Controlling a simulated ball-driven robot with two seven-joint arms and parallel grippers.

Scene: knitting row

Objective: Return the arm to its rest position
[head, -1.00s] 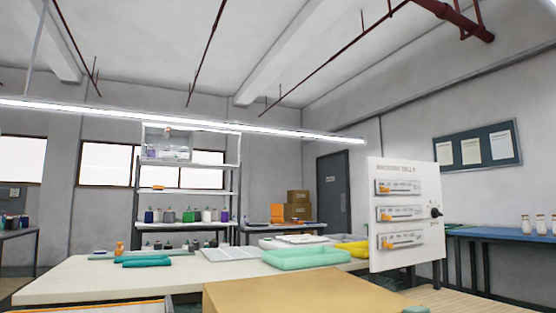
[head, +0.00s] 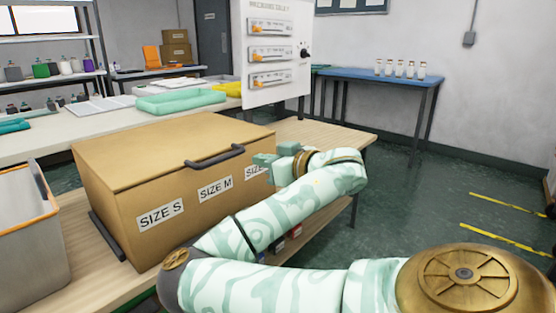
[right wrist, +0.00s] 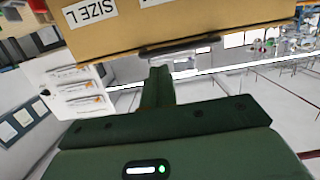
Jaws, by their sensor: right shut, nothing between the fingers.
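My right arm reaches across the lower right of the head view and bends back toward the left. My right gripper (head: 279,163) is shut and empty, in front of the right end of a tan box. The tan box (head: 140,182) has a closed lid, a dark handle (head: 215,156) and labels SIZE S, SIZE M and a third partly hidden by the gripper. In the right wrist view the shut fingers (right wrist: 160,85) point toward the box, whose SIZE L label (right wrist: 90,10) shows there. Whether the gripper touches the box is unclear. My left gripper is not in view.
The box stands on a wooden table (head: 330,140). A grey bin (head: 30,225) with an orange rim is at the left. Behind are a green tray (head: 180,101), a white panel (head: 278,90) and a blue table (head: 385,75) with several small bottles. The floor at right is open.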

